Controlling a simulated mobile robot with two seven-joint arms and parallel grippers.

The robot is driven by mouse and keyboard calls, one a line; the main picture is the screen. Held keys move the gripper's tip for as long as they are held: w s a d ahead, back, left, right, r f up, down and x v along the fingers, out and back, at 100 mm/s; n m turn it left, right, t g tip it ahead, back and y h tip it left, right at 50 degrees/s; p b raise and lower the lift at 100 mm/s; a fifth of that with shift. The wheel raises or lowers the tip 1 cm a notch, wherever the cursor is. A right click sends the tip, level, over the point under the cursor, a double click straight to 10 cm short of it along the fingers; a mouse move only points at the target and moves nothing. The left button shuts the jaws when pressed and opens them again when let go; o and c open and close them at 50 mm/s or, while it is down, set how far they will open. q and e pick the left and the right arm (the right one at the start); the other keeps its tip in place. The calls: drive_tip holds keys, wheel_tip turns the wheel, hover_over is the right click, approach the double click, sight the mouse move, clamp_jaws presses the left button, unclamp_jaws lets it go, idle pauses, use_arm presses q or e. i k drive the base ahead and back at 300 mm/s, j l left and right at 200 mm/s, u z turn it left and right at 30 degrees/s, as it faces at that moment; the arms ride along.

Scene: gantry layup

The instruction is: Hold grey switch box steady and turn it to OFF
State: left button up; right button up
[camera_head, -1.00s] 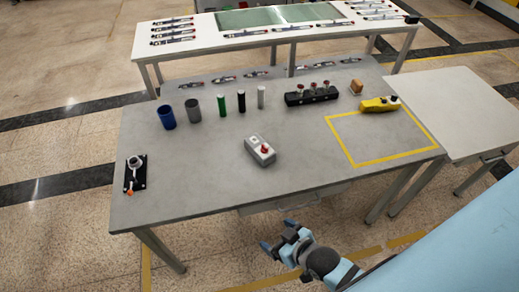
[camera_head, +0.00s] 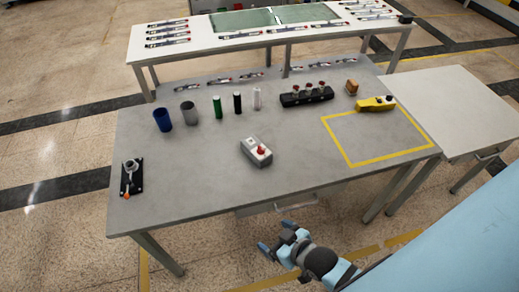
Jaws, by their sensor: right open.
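The grey switch box (camera_head: 256,152) lies on the grey table near its front middle. It has a red knob (camera_head: 261,150) on its top face; I cannot read its setting. My right gripper (camera_head: 276,235) is open and empty, in front of the table's front edge and apart from the box. My left gripper is out of view.
On the grey table (camera_head: 200,185) stand a blue cup (camera_head: 163,119), a grey cup (camera_head: 189,113), several cylinders, a black rack (camera_head: 306,96) and a yellow control box (camera_head: 376,104). A black-based fixture (camera_head: 132,177) is at left. Table around the switch box is clear.

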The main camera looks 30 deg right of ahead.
sight(261, 151)
drive_tip(key=z, duration=1.45)
drive_tip(key=i+j, duration=0.1)
drive_tip(key=j, duration=0.4)
drive_tip(key=i+j+z, duration=0.15)
drive_tip(key=j, duration=0.8)
drive_tip(key=i+z, duration=0.05)
